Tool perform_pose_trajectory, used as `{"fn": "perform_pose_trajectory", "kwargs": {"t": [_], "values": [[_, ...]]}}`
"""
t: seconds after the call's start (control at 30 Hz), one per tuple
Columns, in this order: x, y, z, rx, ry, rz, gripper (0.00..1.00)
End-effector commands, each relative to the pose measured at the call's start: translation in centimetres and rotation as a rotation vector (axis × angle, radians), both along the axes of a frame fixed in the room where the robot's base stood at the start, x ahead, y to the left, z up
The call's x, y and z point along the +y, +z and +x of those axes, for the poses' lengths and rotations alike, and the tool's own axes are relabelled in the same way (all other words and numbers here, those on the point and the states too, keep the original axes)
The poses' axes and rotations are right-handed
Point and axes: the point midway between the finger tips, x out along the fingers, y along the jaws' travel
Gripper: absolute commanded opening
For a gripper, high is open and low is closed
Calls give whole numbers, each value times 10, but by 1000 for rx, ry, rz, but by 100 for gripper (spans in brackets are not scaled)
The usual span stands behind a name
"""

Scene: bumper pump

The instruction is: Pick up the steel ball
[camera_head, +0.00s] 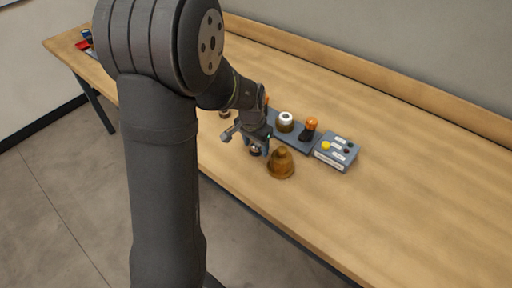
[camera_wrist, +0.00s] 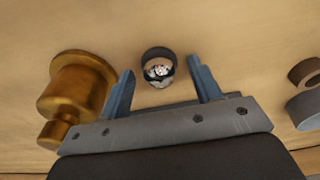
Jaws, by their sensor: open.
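The steel ball (camera_wrist: 159,68) shows in the wrist view as a small shiny, reflective sphere with a dark upper part. It lies between the two blue-grey fingers of my gripper (camera_wrist: 161,66), with visible space on both sides. The fingers are open and do not appear to touch it. In the head view my gripper (camera_head: 257,143) is low over the table, just left of the brown bell-shaped piece. The ball is mostly hidden there by the gripper.
A brass stepped piece (camera_wrist: 78,88) stands close to the left finger; it is the brown bell shape (camera_head: 281,164). Behind are a white-topped piece (camera_head: 285,119), an orange knob (camera_head: 311,124) and a grey button box (camera_head: 336,153). The wooden table (camera_head: 420,185) is clear to the right.

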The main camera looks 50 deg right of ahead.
Motion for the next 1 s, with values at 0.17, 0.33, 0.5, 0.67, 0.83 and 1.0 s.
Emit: {"fn": "perform_pose_trajectory", "kwargs": {"t": [0.17, 0.33, 0.5, 0.67, 0.83, 1.0], "values": [[0, 0, 0, 0, 0, 0, 39], [0, 0, 0, 0, 0, 0, 5], [0, 1, 0, 0, 0, -1, 5], [-1, 9, 0, -1, 0, -3, 5], [-1, 40, 1, -3, 0, -7, 5], [-1, 74, 0, -2, -1, -5, 5]]}}
